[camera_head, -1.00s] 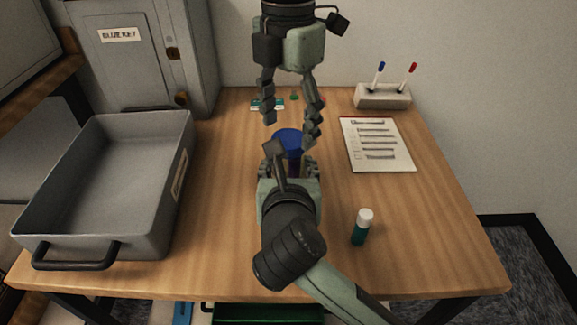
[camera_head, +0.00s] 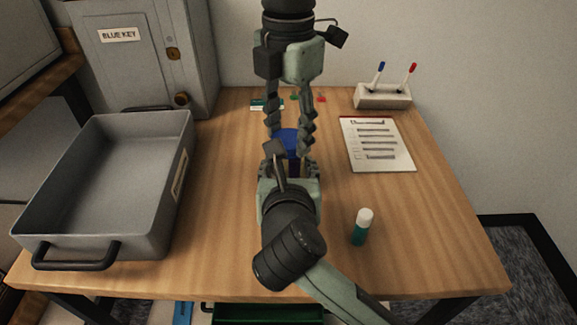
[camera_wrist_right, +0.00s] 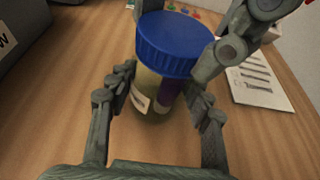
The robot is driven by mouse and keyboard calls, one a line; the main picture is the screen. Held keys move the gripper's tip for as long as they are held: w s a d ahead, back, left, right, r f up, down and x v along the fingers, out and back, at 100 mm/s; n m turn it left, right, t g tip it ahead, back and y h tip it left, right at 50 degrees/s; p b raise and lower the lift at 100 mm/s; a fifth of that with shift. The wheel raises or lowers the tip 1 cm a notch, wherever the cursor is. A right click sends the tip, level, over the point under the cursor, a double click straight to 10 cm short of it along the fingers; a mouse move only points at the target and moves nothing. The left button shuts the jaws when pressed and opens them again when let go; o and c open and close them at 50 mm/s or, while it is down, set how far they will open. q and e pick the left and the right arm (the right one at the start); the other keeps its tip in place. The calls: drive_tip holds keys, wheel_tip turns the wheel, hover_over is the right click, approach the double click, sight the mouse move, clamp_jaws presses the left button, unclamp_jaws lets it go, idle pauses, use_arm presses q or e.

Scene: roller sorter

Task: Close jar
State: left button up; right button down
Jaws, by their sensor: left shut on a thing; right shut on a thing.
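The jar (camera_wrist_right: 150,92) stands upright on the table, with a blue lid (camera_wrist_right: 175,42) on top. It has a pale label and something purple showing through its side. My right gripper (camera_wrist_right: 158,98) is shut around the jar's body from the front. My left gripper (camera_head: 290,148) comes from above, its fingers pointing down, and is shut on the blue lid (camera_head: 288,137) from both sides. In the head view my right wrist hides most of the jar's body. Whether the lid is fully seated cannot be told.
A grey tray (camera_head: 183,160) stands at the left, with a grey cabinet (camera_head: 130,75) behind it. Small coloured items lie behind the jar.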

use_arm(q)
drive_tip(key=o, duration=1.4)
drive_tip(key=shift+c, duration=0.2)
drive_tip(key=shift+r, duration=0.1)
wheel_tip(320, 180, up, 12)
use_arm(e)
drive_tip(key=c, duration=0.6)
unclamp_jaws()
drive_tip(key=shift+s, duration=0.1)
drive_tip(key=v, duration=1.2)
drive_tip(key=shift+r, duration=0.1)
